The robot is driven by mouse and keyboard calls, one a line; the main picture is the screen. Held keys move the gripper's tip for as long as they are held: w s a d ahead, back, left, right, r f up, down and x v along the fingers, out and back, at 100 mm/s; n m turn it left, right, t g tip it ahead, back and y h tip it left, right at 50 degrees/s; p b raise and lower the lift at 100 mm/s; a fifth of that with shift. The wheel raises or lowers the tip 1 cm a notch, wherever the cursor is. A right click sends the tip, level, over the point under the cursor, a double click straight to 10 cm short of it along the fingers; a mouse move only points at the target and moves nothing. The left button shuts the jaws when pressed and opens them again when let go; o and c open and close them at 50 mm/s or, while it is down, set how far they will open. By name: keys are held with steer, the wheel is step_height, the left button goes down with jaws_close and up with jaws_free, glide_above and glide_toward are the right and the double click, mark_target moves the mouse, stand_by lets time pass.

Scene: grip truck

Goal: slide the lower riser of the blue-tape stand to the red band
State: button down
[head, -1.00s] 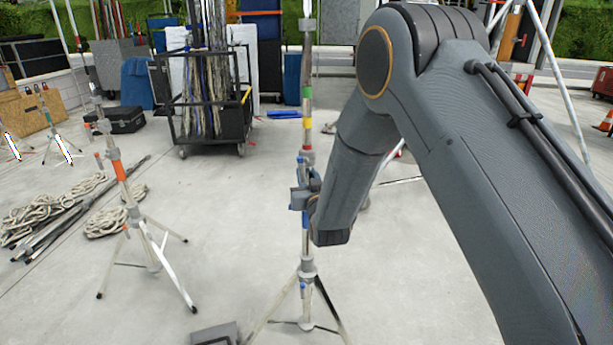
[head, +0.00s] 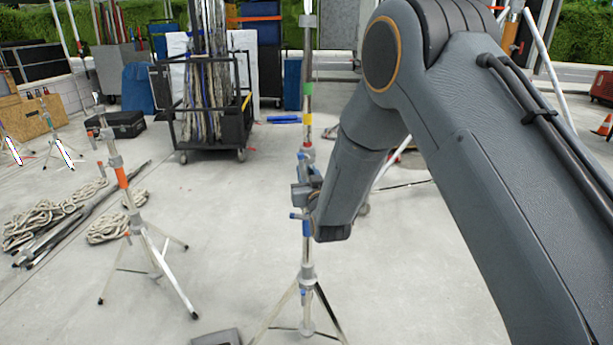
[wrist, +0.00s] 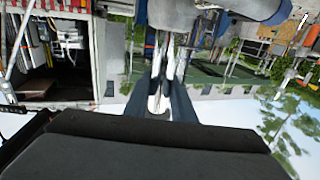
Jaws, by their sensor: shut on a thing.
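The blue-tape stand (head: 307,272) stands upright on its tripod in the middle of the head view. Blue tape (head: 306,229) shows on its column just below my gripper. Yellow (head: 307,119) and green (head: 308,89) bands sit higher on the pole, with a small red band (head: 307,133) under the yellow. My gripper (head: 303,194) is shut around the column at the lower riser, below the red band. In the wrist view, my dark fingers (wrist: 159,100) close on a pale pole (wrist: 158,85). The exact grip contact is partly hidden.
An orange-taped stand (head: 121,178) stands to the left. Coiled rope (head: 45,218) and poles lie on the floor beyond it. A cart of poles (head: 205,115) is behind. Floor around the tripod is mostly clear, except a grey object (head: 215,337) at its front left.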

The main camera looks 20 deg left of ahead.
mark_target(308, 107)
steer(key=shift+r+p, duration=4.55)
steer(key=shift+r, duration=5.65)
steer(key=c, duration=1.3)
jaws_free()
steer(key=shift+f, duration=0.15)
